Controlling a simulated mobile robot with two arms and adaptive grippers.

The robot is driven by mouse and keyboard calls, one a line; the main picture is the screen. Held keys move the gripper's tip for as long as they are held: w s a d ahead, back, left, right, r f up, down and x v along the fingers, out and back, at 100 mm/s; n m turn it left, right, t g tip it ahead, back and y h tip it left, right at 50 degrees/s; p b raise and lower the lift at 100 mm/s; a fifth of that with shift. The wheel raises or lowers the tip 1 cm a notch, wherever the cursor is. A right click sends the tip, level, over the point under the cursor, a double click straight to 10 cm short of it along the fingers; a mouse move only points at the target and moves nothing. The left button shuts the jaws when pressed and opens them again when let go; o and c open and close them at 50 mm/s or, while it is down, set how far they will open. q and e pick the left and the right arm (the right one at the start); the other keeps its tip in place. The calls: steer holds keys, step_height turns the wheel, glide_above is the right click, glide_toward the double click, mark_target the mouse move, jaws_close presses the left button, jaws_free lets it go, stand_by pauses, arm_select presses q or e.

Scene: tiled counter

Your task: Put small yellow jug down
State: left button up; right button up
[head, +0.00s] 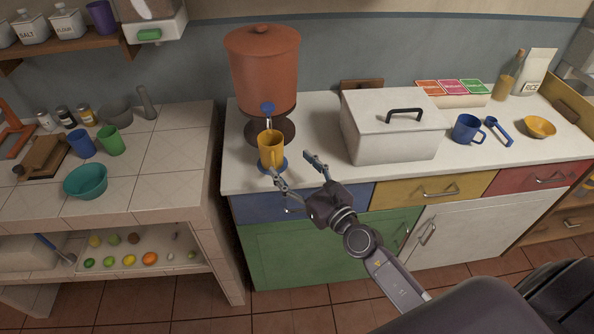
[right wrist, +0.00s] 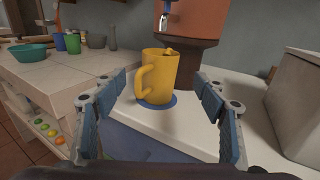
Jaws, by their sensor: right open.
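The small yellow jug (head: 271,149) stands upright on a round blue coaster (head: 286,164) near the front edge of the white counter, below the tap of the terracotta dispenser. In the right wrist view the jug (right wrist: 160,75) stands on the blue coaster (right wrist: 150,103), its handle to the left. My right gripper (head: 293,168) is open, with its fingers apart on either side in front of the jug. In the right wrist view the open fingers (right wrist: 165,95) show clear space between them and the jug. My left gripper is not in view.
The terracotta dispenser (head: 262,75) with a blue tap stands behind the jug. A white lidded box (head: 392,135) stands to the right, with a blue mug (head: 467,129) beyond it. A tiled counter (head: 150,185) with bowls and cups lies left, across a gap.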

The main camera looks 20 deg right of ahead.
steer(key=shift+s+d, duration=0.15)
steer(key=shift+s, duration=0.7)
